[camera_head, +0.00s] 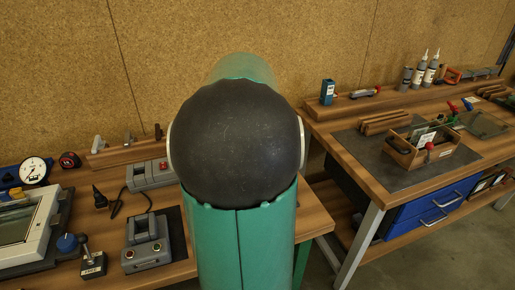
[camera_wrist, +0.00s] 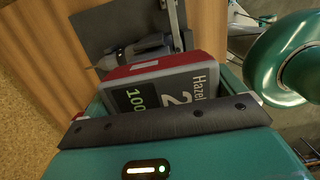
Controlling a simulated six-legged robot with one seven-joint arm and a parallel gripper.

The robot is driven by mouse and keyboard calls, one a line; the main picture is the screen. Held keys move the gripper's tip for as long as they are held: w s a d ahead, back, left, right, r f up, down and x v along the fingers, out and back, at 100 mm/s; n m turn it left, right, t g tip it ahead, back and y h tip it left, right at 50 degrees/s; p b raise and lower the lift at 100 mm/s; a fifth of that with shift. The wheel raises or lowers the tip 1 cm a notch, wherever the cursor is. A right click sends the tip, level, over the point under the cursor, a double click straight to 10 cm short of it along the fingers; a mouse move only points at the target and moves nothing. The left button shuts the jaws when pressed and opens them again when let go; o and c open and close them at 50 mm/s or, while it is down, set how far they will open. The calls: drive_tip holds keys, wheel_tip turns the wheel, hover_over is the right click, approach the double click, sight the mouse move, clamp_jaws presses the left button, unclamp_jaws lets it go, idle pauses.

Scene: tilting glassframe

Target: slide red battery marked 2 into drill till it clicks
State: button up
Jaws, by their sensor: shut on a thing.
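The red battery (camera_wrist: 122,72) has a grey face with a large 2, a name starting "Hazel" and a green 100 display. It fills the middle of the wrist view. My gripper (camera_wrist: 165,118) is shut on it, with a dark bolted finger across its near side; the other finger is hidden. Beyond the battery, a grey drill (camera_wrist: 148,50) with a thin pointed bit lies on a dark mat (camera_wrist: 112,22). The battery hides part of the drill, and I cannot tell whether they touch. In the head view my arm hides the gripper and the battery.
In the head view, the left bench holds a grey charger-like dock (camera_head: 147,243), a grey and red device (camera_head: 152,175), a gauge (camera_head: 34,170) and a screen unit (camera_head: 25,235). The right bench bears a wooden tool crate (camera_head: 408,158). A floor gap separates the benches.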

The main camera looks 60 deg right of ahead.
drive_tip(key=shift+f, duration=0.35)
drive_tip(key=o, duration=0.7)
drive_tip(key=r, duration=0.9)
drive_tip(key=w+a+r, duration=0.1)
drive_tip(key=r, duration=0.3)
drive_tip(key=shift+a+r, duration=0.1)
drive_tip(key=shift+r, duration=0.25)
drive_tip(key=shift+w+a, duration=0.1)
drive_tip(key=shift+w, duration=0.05)
